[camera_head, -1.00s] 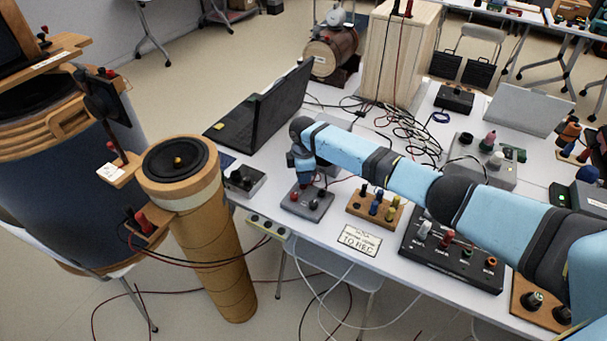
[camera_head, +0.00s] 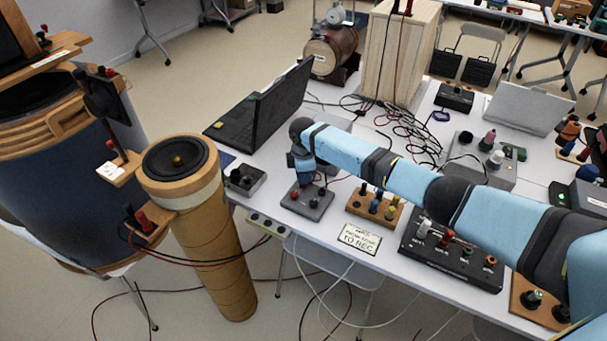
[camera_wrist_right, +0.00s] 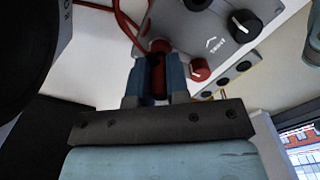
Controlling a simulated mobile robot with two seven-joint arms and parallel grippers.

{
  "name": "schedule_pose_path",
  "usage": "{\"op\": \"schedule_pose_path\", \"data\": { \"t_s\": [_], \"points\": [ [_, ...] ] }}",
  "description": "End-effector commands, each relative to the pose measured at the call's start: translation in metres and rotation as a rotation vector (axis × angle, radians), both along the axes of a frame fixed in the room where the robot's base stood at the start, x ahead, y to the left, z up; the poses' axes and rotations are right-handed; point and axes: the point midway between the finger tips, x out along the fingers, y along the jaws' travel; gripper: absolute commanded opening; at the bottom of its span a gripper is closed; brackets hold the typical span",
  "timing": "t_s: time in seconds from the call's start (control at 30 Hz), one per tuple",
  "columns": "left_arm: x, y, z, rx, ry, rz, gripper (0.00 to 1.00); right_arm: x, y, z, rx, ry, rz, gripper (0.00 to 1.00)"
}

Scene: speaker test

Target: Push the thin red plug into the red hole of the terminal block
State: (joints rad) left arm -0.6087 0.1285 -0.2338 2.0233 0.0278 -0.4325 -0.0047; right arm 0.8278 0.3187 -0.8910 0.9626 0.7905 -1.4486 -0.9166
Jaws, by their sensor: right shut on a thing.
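The terminal block (camera_head: 312,207) is a small grey box with black and red knobs near the table's front edge. In the right wrist view it fills the top right (camera_wrist_right: 222,25), with a red knob and black knobs. My right gripper (camera_head: 303,182) points down at the block's back left part. The plug's end is close to the block. The red hole is hidden, and I cannot tell whether the plug is in it. My left gripper is not in view.
A grey box with knobs (camera_head: 244,179) and an open laptop (camera_head: 270,110) stand left of the arm. A wooden block with coloured posts (camera_head: 375,207), a sign (camera_head: 360,238) and a black panel (camera_head: 450,250) lie to the right. Loose cables (camera_head: 415,125) tangle behind.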

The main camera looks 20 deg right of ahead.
Motion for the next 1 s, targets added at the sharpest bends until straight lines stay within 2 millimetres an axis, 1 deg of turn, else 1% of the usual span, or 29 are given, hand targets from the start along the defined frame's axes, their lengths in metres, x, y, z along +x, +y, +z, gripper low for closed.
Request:
{"op": "schedule_pose_path", "data": {
  "t_s": [0.53,0.57,0.6,0.67,0.7,1.0],
  "points": [
    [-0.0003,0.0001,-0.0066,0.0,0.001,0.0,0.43,0.0,0.0,-0.0107,0.0,0.0,0.0,0.0],
    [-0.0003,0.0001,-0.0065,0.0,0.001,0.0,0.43,0.0,0.0,-0.0106,0.0,0.0,0.0,0.18],
    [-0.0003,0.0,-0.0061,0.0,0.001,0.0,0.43,0.0,0.0,-0.0101,0.0,0.0,0.0,0.27],
    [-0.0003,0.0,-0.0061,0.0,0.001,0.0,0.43,0.0,0.0001,-0.01,0.0,0.0,0.0,0.41],
    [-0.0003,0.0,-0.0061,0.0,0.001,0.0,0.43,0.0,0.0001,-0.01,0.0,0.0,0.0,0.46],
    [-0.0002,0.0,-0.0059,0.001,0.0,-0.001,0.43,-0.0001,0.0,-0.01,0.0,0.0,0.0,0.46]
  ]
}}
